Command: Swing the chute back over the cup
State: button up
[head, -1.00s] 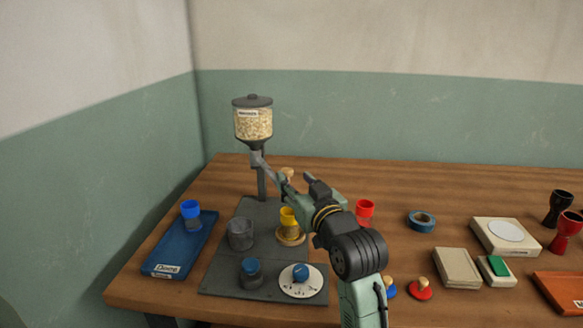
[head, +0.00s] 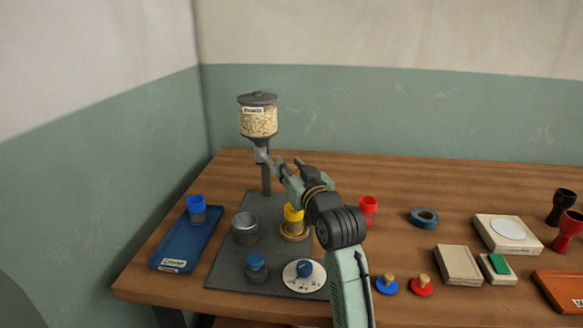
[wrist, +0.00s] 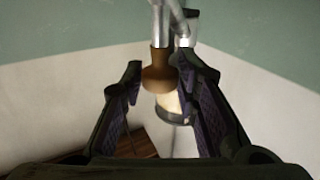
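The hopper (head: 258,122), a clear jar of pale pieces with a dark lid, stands on a grey post at the back of a dark base plate (head: 228,272). Its grey chute (head: 263,156) slopes off below the jar toward my gripper (head: 283,166). In the wrist view, the chute's wooden knob (wrist: 158,76) sits between the fingertips of my gripper (wrist: 158,84), on a metal rod. The fingers are spread, with a gap at the left. The head view hides the knob. A yellow cup (head: 293,213) stands on a round wooden stand, below my gripper; a grey cup (head: 244,228) stands left of it.
A blue tray (head: 172,251) with a blue-topped cup is at the left. A blue knob (head: 257,262) and a white dial (head: 318,281) are at the plate's front. A red cup (head: 367,206), tape roll (head: 424,217) and small boxes lie to the right.

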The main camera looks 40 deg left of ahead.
grip_shut()
dwell(0.3)
